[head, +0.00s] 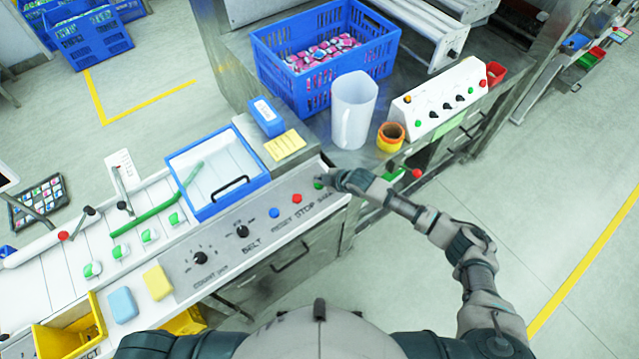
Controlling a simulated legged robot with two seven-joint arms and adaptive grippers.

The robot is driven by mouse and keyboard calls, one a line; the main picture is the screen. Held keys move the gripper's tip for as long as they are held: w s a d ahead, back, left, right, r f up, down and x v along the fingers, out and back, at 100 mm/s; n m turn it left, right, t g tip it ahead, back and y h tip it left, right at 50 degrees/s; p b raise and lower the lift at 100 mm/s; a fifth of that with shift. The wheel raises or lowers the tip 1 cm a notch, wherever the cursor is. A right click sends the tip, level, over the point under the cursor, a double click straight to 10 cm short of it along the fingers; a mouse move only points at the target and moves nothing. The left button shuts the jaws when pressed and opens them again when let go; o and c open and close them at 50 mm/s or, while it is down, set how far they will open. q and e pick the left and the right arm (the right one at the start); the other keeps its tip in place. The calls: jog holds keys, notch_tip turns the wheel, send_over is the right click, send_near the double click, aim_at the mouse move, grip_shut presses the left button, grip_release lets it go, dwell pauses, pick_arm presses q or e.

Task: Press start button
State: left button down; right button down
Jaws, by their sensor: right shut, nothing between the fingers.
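The control panel (225,257) has a blue button, a red button (297,198) and a green button (318,184) in a row at its right end. The printed labels include RESET and STOP; the label by the green button is partly hidden, so I cannot read it fully. My right gripper (330,179) is shut and empty, right at the green button, at the panel's right end. I cannot tell whether it touches the button. My left gripper is not in view.
Two black knobs (243,231) sit left of the buttons. A blue-framed tray (218,172) stands behind the panel. A white jug (353,112), an orange cup (391,136) and a blue crate (326,55) stand on the metal surface behind. Open floor lies to the right.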

jog(key=shift+a, duration=0.25)
jog(key=shift+d+f, duration=0.15)
jog(key=shift+f, duration=0.15)
jog(key=shift+d, duration=0.1)
